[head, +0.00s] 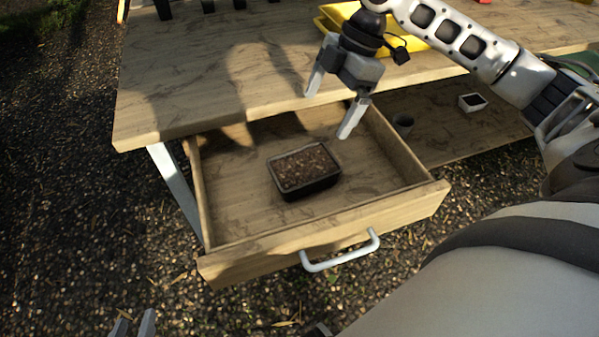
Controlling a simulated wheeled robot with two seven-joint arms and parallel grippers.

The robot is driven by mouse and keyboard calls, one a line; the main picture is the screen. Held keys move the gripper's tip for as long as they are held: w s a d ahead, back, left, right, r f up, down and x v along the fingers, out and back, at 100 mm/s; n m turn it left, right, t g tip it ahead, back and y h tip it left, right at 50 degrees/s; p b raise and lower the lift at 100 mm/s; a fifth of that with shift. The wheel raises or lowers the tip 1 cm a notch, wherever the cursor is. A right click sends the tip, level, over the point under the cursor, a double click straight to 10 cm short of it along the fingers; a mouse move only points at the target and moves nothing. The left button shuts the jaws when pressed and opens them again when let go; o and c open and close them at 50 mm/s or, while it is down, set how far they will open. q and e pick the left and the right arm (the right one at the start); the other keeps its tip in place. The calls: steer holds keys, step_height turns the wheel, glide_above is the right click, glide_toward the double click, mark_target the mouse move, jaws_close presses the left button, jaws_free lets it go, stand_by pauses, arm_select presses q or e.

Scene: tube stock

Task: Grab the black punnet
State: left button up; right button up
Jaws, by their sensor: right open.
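The black punnet (308,188) is a small rectangular tray filled with brown soil-like material. It sits upright in the pulled-out wooden drawer (235,222), near the middle of its floor. My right gripper (329,112) is open and empty, pointing down above the back of the drawer by the table's front edge. It is apart from the punnet, behind it and slightly to the right. My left gripper (133,325) shows only its fingertips at the bottom left edge, apart from each other, with nothing seen between them.
The wooden table (220,75) has yellow trays (335,20) behind my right gripper. The drawer walls and its front with a pale handle (340,252) surround the punnet.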

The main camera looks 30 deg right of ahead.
steer(key=b, duration=0.1)
glide_toward(305, 164)
steer(key=x, duration=0.5)
steer(key=shift+w+a, duration=0.25)
steer(key=shift+w, duration=0.05)
steer(key=x, duration=0.3)
steer(key=b+x, duration=0.1)
steer(key=shift+s+f, duration=0.3)
steer(key=shift+f, duration=0.1)
steer(key=shift+a+f, duration=0.1)
steer(key=shift+f, duration=0.05)
steer(key=shift+f+p, duration=0.25)
steer(key=shift+p, duration=0.15)
steer(key=c, duration=1.1)
